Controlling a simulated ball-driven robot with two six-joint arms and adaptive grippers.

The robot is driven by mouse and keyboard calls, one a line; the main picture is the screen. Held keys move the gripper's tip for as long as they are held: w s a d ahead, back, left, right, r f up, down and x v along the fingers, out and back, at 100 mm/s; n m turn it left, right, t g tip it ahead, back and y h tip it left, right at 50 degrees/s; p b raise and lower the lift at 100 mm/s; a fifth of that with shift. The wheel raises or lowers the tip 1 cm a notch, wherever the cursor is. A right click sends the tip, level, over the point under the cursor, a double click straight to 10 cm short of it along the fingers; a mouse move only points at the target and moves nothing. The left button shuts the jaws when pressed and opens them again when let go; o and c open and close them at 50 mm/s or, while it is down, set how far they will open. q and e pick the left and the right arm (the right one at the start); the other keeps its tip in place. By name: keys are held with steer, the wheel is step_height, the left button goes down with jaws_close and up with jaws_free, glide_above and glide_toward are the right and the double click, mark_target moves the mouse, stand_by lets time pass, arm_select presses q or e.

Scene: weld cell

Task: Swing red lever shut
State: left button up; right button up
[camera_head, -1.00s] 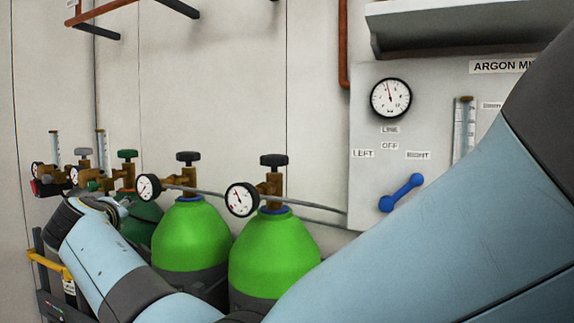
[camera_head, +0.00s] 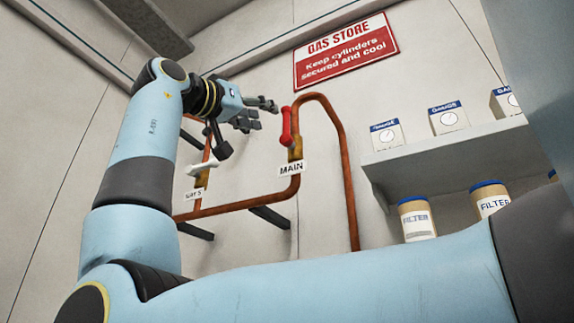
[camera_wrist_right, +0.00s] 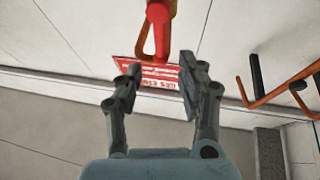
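The red lever (camera_head: 287,127) stands nearly upright beside the copper pipe, above the MAIN label (camera_head: 291,169). Its brass-coloured valve body (camera_head: 296,149) is just below it. My right gripper (camera_head: 255,115) is to the left of the lever in the head view, its fingers pointing toward it. In the right wrist view the fingers (camera_wrist_right: 160,85) are apart with nothing held between them. The lever (camera_wrist_right: 158,14) shows there beyond the fingertips, in line with the gap. I cannot tell whether a finger touches it. My left gripper is not in view.
A white lever (camera_head: 203,166) sits on the pipe at left. Copper pipe (camera_head: 347,180) arches right of the red lever, with dark brackets below. A shelf (camera_head: 450,155) with boxes and jars is at right. A red GAS STORE sign (camera_head: 345,50) hangs above.

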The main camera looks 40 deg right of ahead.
mark_target(284, 120)
steer(key=p+x, duration=0.3)
steer(key=x, duration=0.5)
steer(key=shift+d, duration=0.1)
steer(key=shift+d+r+p, duration=0.15)
steer(key=shift+d+p, duration=0.25)
steer(key=shift+d, duration=0.05)
steer(key=shift+w, duration=0.1)
jaws_close()
